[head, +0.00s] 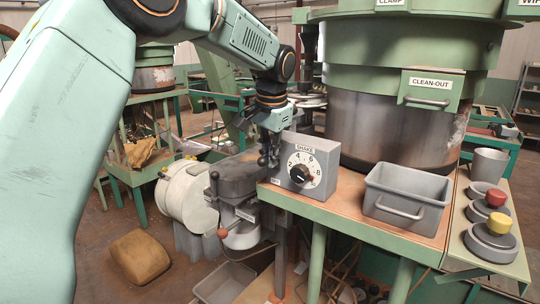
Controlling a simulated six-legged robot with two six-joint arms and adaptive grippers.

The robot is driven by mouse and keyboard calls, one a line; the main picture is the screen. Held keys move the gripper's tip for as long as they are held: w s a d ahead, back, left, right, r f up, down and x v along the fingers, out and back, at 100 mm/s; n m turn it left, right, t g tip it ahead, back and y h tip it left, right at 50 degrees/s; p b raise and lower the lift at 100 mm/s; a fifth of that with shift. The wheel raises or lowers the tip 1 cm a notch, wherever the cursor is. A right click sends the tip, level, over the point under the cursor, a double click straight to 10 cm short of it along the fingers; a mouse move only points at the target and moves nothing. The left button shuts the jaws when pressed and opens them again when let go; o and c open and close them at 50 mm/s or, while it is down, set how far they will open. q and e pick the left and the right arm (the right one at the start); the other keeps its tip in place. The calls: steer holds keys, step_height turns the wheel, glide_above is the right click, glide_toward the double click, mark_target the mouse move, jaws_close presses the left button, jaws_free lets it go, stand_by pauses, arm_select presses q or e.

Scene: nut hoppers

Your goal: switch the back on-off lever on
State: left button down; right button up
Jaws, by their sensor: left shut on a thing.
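My left gripper (268,156) points down at the back of the table, just left of the grey SHAKE dial box (305,165). It is shut on a small dark part that looks like the back on-off lever. The fingers hide most of this part, so its position, on or off, cannot be told. Below and left of the gripper is a dark grey machine housing (238,178). A dark-knobbed lever (214,177) stands upright at its left side. A lever with a reddish-brown knob (222,232) sits lower down. My right gripper is not in view.
A grey bin (407,196) stands on the wooden table, before the large green hopper (395,110). Red (495,198) and yellow (499,224) buttons and a grey cup (488,164) are at the right. A tan sack (140,256) lies on the floor.

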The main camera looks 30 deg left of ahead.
arm_select(q)
steer(key=c, duration=1.4)
jaws_free()
steer(key=shift+s+r, duration=0.1)
steer(key=shift+r, duration=0.1)
steer(key=shift+c, duration=0.2)
steer(key=v, duration=1.1)
steer(key=shift+r, duration=0.4)
steer(key=shift+s+d+r, duration=0.1)
steer(key=shift+s+d, duration=0.05)
steer(key=shift+s, duration=0.05)
steer(key=shift+w, duration=0.1)
